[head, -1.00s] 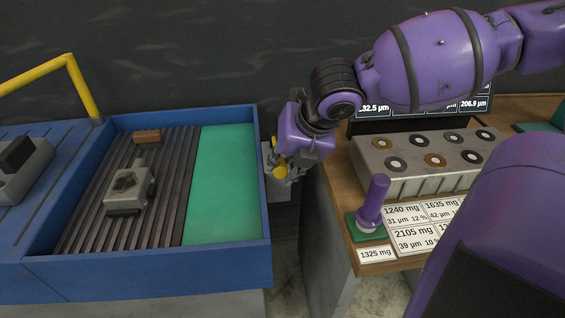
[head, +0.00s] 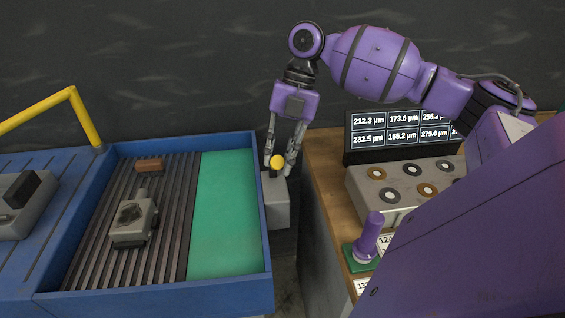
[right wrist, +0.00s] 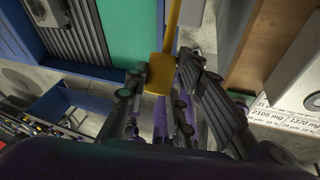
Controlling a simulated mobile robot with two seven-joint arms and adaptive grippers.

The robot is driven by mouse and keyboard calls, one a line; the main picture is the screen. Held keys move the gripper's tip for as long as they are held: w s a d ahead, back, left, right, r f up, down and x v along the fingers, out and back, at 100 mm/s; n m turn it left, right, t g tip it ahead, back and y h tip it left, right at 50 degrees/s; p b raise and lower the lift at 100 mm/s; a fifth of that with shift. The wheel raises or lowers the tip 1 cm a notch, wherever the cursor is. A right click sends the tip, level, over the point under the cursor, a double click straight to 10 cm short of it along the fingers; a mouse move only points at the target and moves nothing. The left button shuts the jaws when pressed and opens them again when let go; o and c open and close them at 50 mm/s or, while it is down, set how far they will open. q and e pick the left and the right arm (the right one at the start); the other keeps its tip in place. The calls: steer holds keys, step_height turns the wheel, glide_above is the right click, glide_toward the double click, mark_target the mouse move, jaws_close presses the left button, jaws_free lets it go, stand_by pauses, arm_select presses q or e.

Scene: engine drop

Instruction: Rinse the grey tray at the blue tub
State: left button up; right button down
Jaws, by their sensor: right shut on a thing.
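A blue-walled tub (head: 262,290) with a ribbed dark rack and a green floor stands left of centre in the head view. A grey hollowed piece (head: 127,233) lies on its rack; I cannot tell whether this is the grey tray. A smaller blue tub (right wrist: 62,104) shows low down in the right wrist view. My right gripper (head: 280,160) points down just beyond the large tub's right wall. It is shut on a yellow knob or handle (head: 277,161) above a grey box (head: 276,212). The yellow part also shows between my fingers in the right wrist view (right wrist: 160,85). My left gripper is out of view.
A wooden bench (head: 325,180) on the right carries a grey block with ringed discs (head: 400,186), a purple-handled stamp (head: 369,236) and a monitor (head: 385,133). A brown block (head: 150,164) lies in the large tub. A yellow rail (head: 84,115) rises at left. A narrow gap separates tub and bench.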

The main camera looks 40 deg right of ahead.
steer(key=shift+w+d+r, duration=0.2)
steer(key=shift+w+r, duration=0.25)
steer(key=c, duration=1.5)
jaws_free()
steer(key=shift+f+g, duration=0.1)
steer(key=shift+g, duration=0.2)
steer(key=v, duration=1.2)
steer(key=shift+d, duration=0.15)
